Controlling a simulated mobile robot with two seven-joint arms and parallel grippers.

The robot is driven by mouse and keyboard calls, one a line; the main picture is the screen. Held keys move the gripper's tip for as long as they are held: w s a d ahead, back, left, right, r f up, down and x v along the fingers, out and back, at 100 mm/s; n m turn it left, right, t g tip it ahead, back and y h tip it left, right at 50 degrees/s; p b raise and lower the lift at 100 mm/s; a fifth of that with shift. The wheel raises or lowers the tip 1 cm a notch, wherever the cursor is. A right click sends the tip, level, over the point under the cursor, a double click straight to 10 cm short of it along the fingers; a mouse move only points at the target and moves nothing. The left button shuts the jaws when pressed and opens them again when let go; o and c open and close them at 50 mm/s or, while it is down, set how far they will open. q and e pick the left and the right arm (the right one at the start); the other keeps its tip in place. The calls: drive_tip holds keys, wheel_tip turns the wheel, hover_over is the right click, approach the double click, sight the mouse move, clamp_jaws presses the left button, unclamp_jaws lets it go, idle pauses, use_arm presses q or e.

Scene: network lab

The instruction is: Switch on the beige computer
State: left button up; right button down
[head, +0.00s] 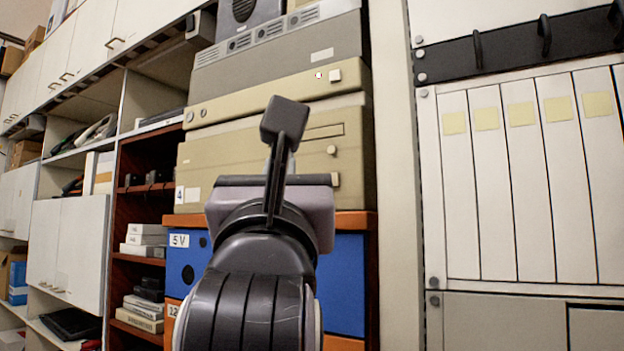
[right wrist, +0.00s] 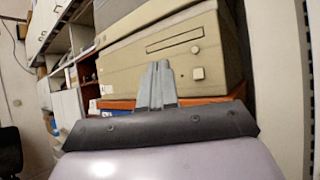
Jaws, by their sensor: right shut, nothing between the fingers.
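A beige computer (head: 225,157) lies flat on a shelf in the head view, with a drive slot, a small round knob (head: 331,150) and a square button (head: 335,180) on its front right. It also shows in the right wrist view (right wrist: 125,67), with its square button (right wrist: 197,73) right of the fingers. A second beige-grey case (head: 230,103) is stacked above it, with a square button (head: 335,75) and a small bright light. My right gripper (head: 285,122) is shut and empty in front of the lower computer, hiding part of its front. My left gripper is out of view.
A pale post (head: 396,180) and a white panel cabinet (head: 520,190) stand to the right. Shelves with boxes (head: 146,240) are on the left.

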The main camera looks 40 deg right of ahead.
drive_tip(key=w+d, duration=0.3)
drive_tip(key=d, duration=0.4)
drive_tip(key=shift+d+p, duration=0.3)
drive_tip(key=shift+p, duration=0.1)
drive_tip(key=shift+w+d, duration=0.1)
idle(1.6)
drive_tip(key=shift+w+d, duration=0.15)
drive_tip(key=shift+d, duration=0.15)
drive_tip(key=shift+w+d, duration=0.15)
drive_tip(key=shift+d, duration=0.2)
idle(0.6)
drive_tip(key=shift+a, duration=0.1)
drive_tip(key=shift+s+a, duration=0.35)
drive_tip(key=shift+a, duration=0.3)
drive_tip(key=shift+s+a, duration=0.3)
drive_tip(key=shift+a, duration=0.45)
drive_tip(key=shift+s+a, duration=0.35)
drive_tip(key=shift+a, duration=0.45)
drive_tip(key=shift+s+a, duration=0.3)
drive_tip(key=shift+a, duration=0.45)
